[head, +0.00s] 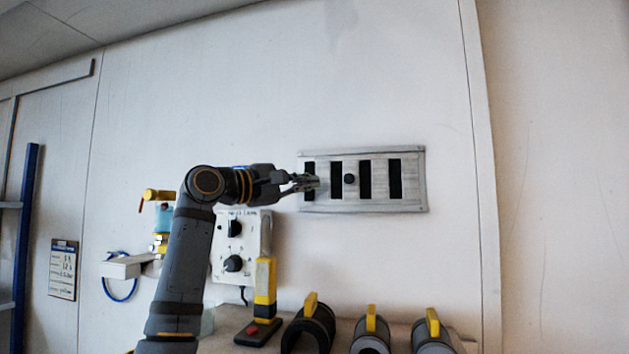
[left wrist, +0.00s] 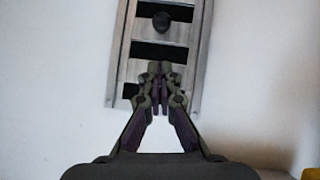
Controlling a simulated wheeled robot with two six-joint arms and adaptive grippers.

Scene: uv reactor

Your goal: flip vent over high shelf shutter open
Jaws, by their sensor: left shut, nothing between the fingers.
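The vent (head: 413,206) is a grey metal plate on the wall, right of centre in the head view, with several dark upright slots. A round black knob (head: 349,179) sits on its slatted shutter (head: 380,181), between two slots. The vent frame (left wrist: 204,50) and the knob (left wrist: 161,21) also show in the left wrist view. My left gripper (head: 312,182) is shut and empty at the vent's left end, left of the knob and apart from it. Its fingertips (left wrist: 159,72) overlap the slats in the wrist view; contact cannot be told. My right gripper is not in view.
Below the vent, a shelf holds several black rings with yellow handles (head: 371,321) and a yellow-grey upright tool (head: 265,285). A control box (head: 250,240) with black dials is on the wall behind my left arm. The wall above the vent is clear.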

